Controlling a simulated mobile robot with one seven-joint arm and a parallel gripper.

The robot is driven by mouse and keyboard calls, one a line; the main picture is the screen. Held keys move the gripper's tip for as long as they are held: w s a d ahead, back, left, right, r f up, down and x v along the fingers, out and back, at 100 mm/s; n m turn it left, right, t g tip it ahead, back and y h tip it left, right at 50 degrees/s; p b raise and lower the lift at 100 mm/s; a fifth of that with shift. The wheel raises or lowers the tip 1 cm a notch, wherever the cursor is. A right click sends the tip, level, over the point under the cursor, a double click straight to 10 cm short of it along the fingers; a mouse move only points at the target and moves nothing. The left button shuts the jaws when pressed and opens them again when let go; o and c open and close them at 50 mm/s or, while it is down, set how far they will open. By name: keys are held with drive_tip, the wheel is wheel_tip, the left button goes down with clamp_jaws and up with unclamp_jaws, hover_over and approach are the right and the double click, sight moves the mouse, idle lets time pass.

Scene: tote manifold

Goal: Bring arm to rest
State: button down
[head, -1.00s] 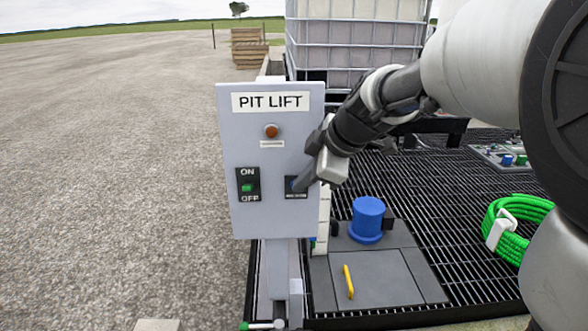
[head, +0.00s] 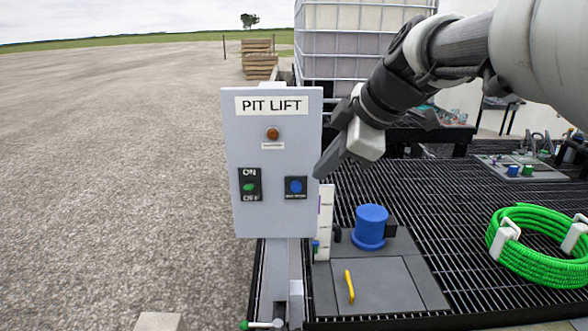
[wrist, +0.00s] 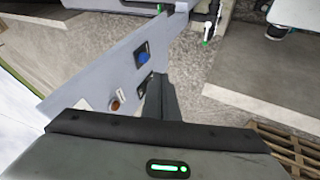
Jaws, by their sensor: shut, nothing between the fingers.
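My gripper (head: 322,172) is shut and empty, just off the right edge of the grey PIT LIFT panel (head: 272,219) in the head view. The panel carries an orange-brown lamp (head: 272,134), a green ON/OFF switch (head: 249,186) and a blue button (head: 295,186). The blue button is uncovered in the head view, and my fingertips are apart from it. In the wrist view, my fingers (wrist: 160,92) show beside the panel (wrist: 88,82), with the blue button (wrist: 142,57) and the lamp (wrist: 115,105) beyond them.
A blue cylinder (head: 370,227) and a yellow handle (head: 349,287) sit on grey plates right of the panel post. A caged tank (head: 345,45) stands behind. Open gravel (head: 110,180) lies left.

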idle(0.5)
drive_tip(key=s+d+m+h+p, duration=0.2)
drive_tip(key=s+m+p, duration=0.3)
drive_tip(key=s+m, duration=0.3)
drive_tip(key=s+d+f+m+h+p, duration=0.1)
drive_tip(key=s+d+m+p, duration=0.3)
drive_tip(key=s+m, duration=0.4)
drive_tip(key=s+d+h, duration=0.1)
drive_tip(key=s, duration=0.3)
drive_tip(key=shift+d+m+h+p, duration=0.25)
drive_tip(key=shift+m+h+p, duration=0.05)
drive_tip(key=shift+m+p, duration=0.1)
